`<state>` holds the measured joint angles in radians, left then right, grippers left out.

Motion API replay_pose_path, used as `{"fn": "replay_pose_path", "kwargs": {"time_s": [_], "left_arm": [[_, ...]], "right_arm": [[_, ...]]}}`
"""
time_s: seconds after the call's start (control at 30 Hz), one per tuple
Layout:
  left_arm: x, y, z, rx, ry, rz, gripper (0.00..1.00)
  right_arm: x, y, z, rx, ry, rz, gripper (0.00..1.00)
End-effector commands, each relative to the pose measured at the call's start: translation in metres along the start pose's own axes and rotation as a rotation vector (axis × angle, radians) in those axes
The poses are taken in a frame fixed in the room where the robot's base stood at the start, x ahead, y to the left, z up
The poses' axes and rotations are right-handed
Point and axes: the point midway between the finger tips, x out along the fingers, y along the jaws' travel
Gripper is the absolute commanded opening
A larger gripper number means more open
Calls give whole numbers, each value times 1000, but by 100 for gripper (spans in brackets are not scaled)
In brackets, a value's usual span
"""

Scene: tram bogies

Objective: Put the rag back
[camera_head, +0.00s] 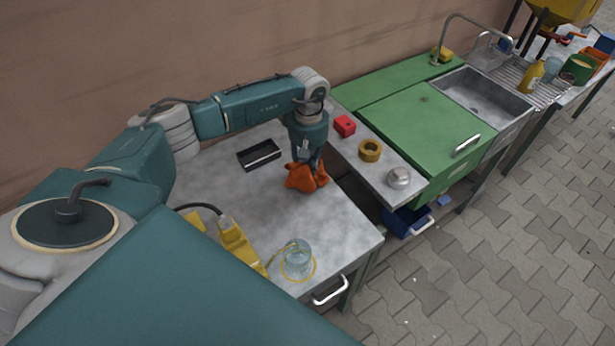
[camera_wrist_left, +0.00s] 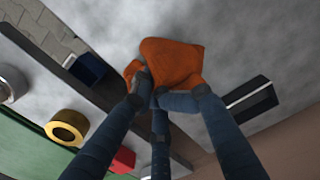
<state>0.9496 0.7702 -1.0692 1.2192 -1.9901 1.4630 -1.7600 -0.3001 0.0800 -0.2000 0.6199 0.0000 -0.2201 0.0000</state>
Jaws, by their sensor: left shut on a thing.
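The orange rag (camera_head: 302,178) is crumpled in the fingers of my left gripper (camera_head: 309,163), over the grey worktop near its right edge in the head view. In the left wrist view the rag (camera_wrist_left: 170,62) bunches up between the fingertips of my left gripper (camera_wrist_left: 160,92), which are shut on it. I cannot tell whether the rag touches the worktop. My right gripper is not in view.
A black tray (camera_head: 259,154) lies left of the rag. A red block (camera_head: 344,126), a yellow tape roll (camera_head: 370,150) and a metal dome (camera_head: 399,177) stand on a narrow shelf to the right. A glass jar (camera_head: 298,257) and a yellow tool (camera_head: 238,243) are at the front.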

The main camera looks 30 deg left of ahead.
Motion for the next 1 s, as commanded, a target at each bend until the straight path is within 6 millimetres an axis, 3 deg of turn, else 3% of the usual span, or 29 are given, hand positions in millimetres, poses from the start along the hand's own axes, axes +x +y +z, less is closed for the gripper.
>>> {"fn": "replay_pose_path", "kwargs": {"time_s": [0.2, 0.5, 0.7, 1.0], "left_arm": [[7, -20, 40, 6, 0, 2, 0], [36, -40, 80, 2, 0, 2, 0], [44, -46, 93, 1, 1, 3, 0], [46, -48, 95, 0, 1, 3, 0]], "right_arm": [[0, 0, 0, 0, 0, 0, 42], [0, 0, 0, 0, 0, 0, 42], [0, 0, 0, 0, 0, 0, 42], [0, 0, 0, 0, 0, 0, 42]]}}
